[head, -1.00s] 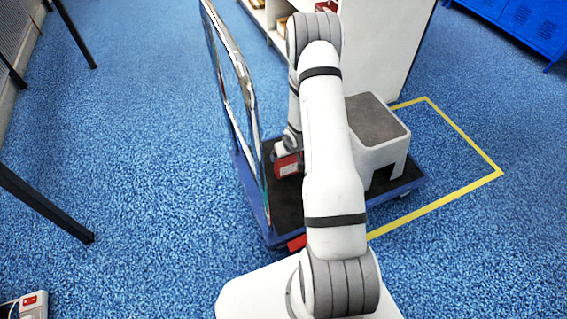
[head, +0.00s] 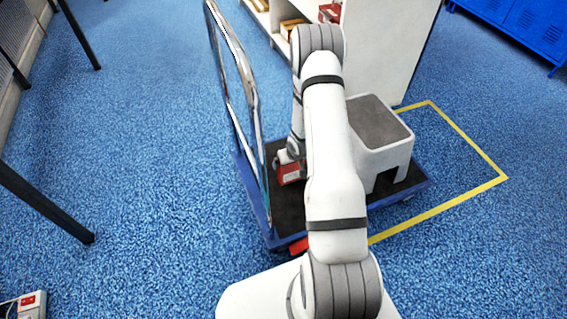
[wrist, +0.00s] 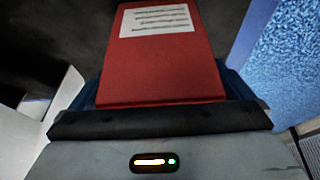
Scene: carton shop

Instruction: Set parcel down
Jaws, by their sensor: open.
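The parcel is a red box (head: 289,173) with a white label, on the dark deck of the blue trolley (head: 266,222), between the metal handle and a grey step stool. In the wrist view the red parcel (wrist: 165,70) fills the upper middle, its printed label at the far end. My gripper (wrist: 162,96) is open, close up against the parcel's near end, with blue parts showing at both sides. In the head view my gripper (head: 291,157) is just above the parcel, and my arm hides part of the deck. Any finger contact cannot be made out.
The step stool (head: 378,138) stands on the deck to the right of the parcel. The chrome handle (head: 245,85) rises at the left. A white shelf unit (head: 385,40) stands behind. Yellow tape (head: 465,140) marks floor at the right.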

